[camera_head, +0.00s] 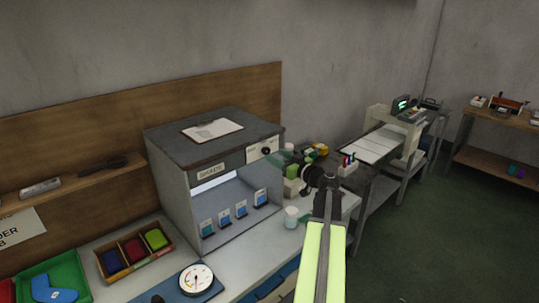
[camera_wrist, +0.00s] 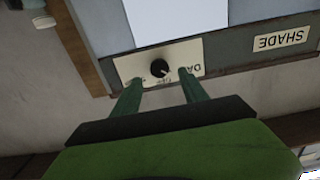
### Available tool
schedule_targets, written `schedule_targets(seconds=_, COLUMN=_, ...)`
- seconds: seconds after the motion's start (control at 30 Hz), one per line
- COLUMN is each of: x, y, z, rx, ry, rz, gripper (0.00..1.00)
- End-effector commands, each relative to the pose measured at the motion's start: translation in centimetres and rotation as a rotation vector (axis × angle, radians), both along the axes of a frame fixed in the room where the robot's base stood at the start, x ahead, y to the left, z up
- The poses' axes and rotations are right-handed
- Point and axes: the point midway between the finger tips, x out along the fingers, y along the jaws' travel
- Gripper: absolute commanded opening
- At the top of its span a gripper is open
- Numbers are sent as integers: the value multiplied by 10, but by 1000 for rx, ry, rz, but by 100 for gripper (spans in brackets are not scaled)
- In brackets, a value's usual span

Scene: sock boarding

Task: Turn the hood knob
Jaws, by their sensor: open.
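The hood knob (camera_wrist: 159,68) is a small round black knob on a pale labelled plate (camera_wrist: 192,55), which appears upside down in the wrist view. In the head view the knob (camera_head: 265,151) is at the upper right of the grey hood's (camera_head: 174,161) front. My gripper (camera_wrist: 160,78) is open, its two green fingers pointing at the plate on either side of the knob. No finger visibly touches the knob, and the remaining distance to the plate is hard to tell.
A clipboard (camera_head: 213,130) lies on the hood's top. Several blue-and-white cards stand inside the hood. A white cup (camera_head: 291,217) stands on the bench just right of the hood. A round dial (camera_head: 196,279) and a divided wooden box (camera_head: 134,251) are at the front left.

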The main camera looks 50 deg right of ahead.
Motion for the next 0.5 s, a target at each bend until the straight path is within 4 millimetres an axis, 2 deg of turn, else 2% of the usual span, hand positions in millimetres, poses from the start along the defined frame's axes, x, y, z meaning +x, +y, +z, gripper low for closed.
schedule_targets(seconds=0.03, x=12, y=-2, z=0, rx=0, ry=0, rz=1, gripper=51)
schedule_targets(seconds=0.2, x=35, y=-4, z=0, rx=0, ry=0, rz=0, gripper=51)
schedule_targets(seconds=0.5, x=42, y=-3, z=0, rx=0, ry=0, rz=-1, gripper=51)
